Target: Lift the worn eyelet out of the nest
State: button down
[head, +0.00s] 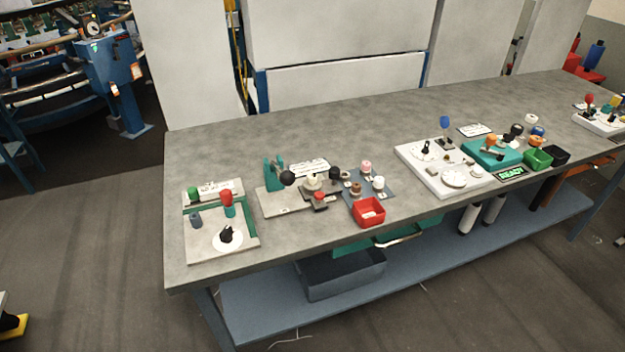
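My gripper is not in view. A small press-like fixture (272,200) stands left of the table's middle, with a teal upright (273,174) and a black ball knob (287,177). A pale round seat (313,183) on this fixture looks like the nest. Whether an eyelet sits in it is too small to tell. A blue-grey mat (355,204) to its right carries several small pieces, among them a pink-topped one (366,167), a white-topped one (378,183) and a brown ring (356,188). I cannot tell which piece is worn.
A red open bin (369,212) stands at the mat's front edge. A board (205,247) with a black dial knob lies at the table's left end. A white panel (420,172), a green bin (537,160) and a black bin (556,155) are farther right. The back of the grey table (330,130) is clear.

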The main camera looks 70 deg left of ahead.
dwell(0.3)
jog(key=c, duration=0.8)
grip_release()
